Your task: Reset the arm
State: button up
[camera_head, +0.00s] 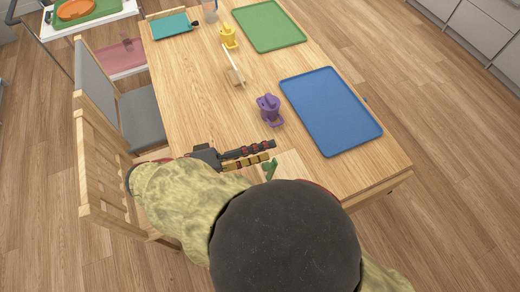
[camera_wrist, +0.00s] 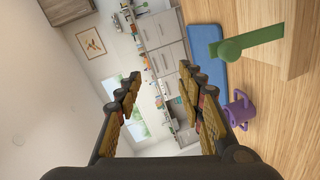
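My gripper (camera_head: 271,150) is over the near left part of the wooden table (camera_head: 215,105). In the wrist view my gripper (camera_wrist: 160,73) has its two fingers wide apart with nothing between them. A green crank (camera_head: 269,169) sits on a light wooden block (camera_head: 290,166) just beyond the fingertips on the near side, partly hidden by my arm. The wrist view shows the green crank (camera_wrist: 240,43) and the wooden block (camera_wrist: 275,35) at the upper right, apart from the fingers.
A purple pitcher (camera_head: 268,109) stands beyond my gripper, left of a blue tray (camera_head: 330,112). A small wooden stand (camera_head: 233,66), yellow pitcher (camera_head: 228,37), green tray (camera_head: 269,26) and teal tray (camera_head: 174,26) lie farther back. Chairs (camera_head: 105,150) line the left edge.

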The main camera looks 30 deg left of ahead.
dwell(0.3)
jog(key=w+d+r+m+g+y+p, duration=0.1)
jog(key=w+d+r+g, duration=0.3)
jog(key=d, duration=0.6)
jog(key=w+d+f+m+g+y, duration=0.15)
jog(key=d+g, duration=0.35)
jog(key=d, duration=0.5)
jog(key=s+d+r+m+t+y, duration=0.1)
jog(key=s+d+r+m+y, duration=0.1)
jog(key=d, duration=0.5)
jog(key=s+d+r+m+t+y+p, duration=0.1)
jog(key=s+d+r+m+y, duration=0.1)
jog(key=d+r+y, duration=0.3)
jog(key=s+d, duration=0.1)
jog(key=d, duration=0.1)
jog(key=shift+d+r+t, duration=0.2)
jog(key=shift+d+t, duration=0.1)
jog(key=shift+y, duration=0.25)
jog(key=shift+c, duration=1)
